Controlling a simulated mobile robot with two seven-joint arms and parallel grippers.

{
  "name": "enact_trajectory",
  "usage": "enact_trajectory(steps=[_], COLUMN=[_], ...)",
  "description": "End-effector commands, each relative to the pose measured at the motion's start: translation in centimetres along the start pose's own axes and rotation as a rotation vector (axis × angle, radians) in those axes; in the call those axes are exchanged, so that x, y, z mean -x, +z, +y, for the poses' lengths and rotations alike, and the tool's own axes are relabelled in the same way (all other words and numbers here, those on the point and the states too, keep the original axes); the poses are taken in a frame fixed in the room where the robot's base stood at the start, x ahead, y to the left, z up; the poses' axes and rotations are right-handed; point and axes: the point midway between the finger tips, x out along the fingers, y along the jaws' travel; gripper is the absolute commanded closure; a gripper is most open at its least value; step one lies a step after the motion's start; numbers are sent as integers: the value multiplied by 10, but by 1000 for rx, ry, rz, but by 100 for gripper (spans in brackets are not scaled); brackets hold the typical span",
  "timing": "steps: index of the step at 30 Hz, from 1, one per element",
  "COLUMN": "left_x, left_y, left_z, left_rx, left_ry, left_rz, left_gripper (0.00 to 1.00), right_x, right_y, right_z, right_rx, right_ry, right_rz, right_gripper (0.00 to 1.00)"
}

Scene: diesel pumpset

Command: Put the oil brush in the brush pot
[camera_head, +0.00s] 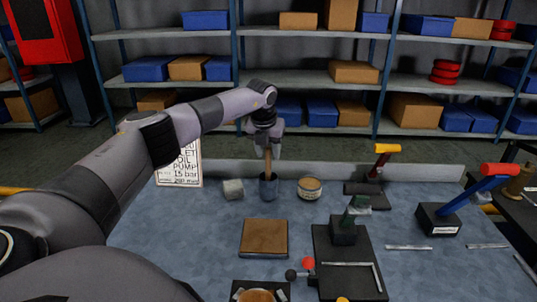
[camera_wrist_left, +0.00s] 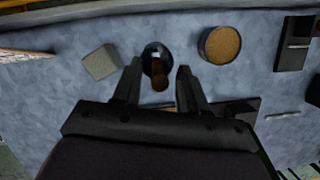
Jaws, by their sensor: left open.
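The oil brush stands with its brown handle (camera_head: 267,160) up out of the dark grey brush pot (camera_head: 269,188), near the back of the bench. Its lower end is hidden in the pot. In the left wrist view the handle (camera_wrist_left: 160,82) rises between my fingers, with the pot (camera_wrist_left: 150,52) around its lower part. My left gripper (camera_head: 267,148) is above the pot, pointing down, open, its fingers either side of the handle with gaps visible in the wrist view (camera_wrist_left: 160,68). My right gripper is not in view.
A pale block (camera_head: 233,189) is left of the pot, and a round tin (camera_head: 309,188) is to its right. A sign (camera_head: 179,165) stands at the back left. A brown-topped plate (camera_head: 264,238) lies in front. Levers and dark fixtures (camera_head: 345,265) fill the right side.

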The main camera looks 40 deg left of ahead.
Motion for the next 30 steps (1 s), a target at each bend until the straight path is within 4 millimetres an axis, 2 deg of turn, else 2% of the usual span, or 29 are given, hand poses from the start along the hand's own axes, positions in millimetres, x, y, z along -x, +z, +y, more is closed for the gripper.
enact_trajectory(steps=[9,15,20,30], left_x=[67,95,104,104], left_y=[1,0,0,0], left_z=[0,0,0,0], left_rx=[-1,1,0,0], left_ry=[-2,0,1,1], left_rz=[-6,-3,-2,-1], left_gripper=[57,57,57,57], right_x=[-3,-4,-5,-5], right_y=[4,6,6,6], right_z=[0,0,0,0], right_rx=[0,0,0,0], right_ry=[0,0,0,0], right_rz=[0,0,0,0], right_gripper=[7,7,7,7])
